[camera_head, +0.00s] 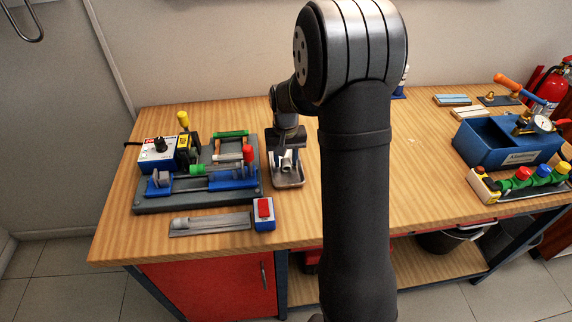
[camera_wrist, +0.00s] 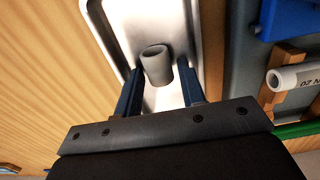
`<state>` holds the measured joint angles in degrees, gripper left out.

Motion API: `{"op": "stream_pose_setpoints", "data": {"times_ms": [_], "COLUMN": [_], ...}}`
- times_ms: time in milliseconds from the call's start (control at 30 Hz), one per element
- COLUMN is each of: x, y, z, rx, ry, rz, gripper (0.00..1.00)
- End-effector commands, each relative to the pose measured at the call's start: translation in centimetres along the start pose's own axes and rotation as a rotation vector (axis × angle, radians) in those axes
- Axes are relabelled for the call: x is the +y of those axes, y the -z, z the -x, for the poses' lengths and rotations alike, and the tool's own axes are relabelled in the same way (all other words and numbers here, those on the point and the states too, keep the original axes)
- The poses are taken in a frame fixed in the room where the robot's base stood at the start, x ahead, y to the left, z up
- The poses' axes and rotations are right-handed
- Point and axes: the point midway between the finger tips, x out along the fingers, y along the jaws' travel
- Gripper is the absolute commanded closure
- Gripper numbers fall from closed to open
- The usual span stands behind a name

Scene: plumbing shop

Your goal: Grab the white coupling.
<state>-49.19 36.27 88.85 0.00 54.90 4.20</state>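The white coupling (camera_wrist: 156,65), a short hollow tube that looks light grey here, is in a shiny metal tray (camera_wrist: 120,18). In the head view, the coupling (camera_head: 287,160) shows small and partly covered below my gripper (camera_head: 287,152), over the tray (camera_head: 290,184). In the wrist view, my gripper (camera_wrist: 162,75) is open, with one dark blue finger on each side of the coupling. Small gaps seem to show between the fingers and the coupling. Whether either finger touches it is unclear.
Left of the tray is a grey board (camera_head: 145,206) with blue fixtures and a control box (camera_head: 158,155). A white pipe (camera_wrist: 297,77) shows close to the gripper's right. A red-button box (camera_head: 264,214) stands in front. A blue box (camera_head: 490,146) stands far right.

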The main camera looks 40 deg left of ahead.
Motion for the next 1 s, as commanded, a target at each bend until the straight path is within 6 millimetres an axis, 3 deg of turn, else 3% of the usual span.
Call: {"op": "stream_pose_setpoints", "data": {"times_ms": [100, 267, 300, 667, 933, 1000], "x": [0.0, 0.0, 0.0, 0.0, 0.0, 1.8], "y": [0.0, 0.0, 0.0, 0.1, 0.1, -0.8], "z": [0.0, 0.1, 0.1, 0.6, 4.6, 5.3], "rx": [0.000, 0.000, 0.000, 0.002, 0.005, 0.003], "ry": [0.000, 0.000, 0.000, 0.000, 0.000, 0.000], "rz": [0.000, 0.000, 0.000, 0.000, 0.000, -0.005], "gripper": [0.63, 0.95, 0.96, 0.96, 0.96, 0.96]}}
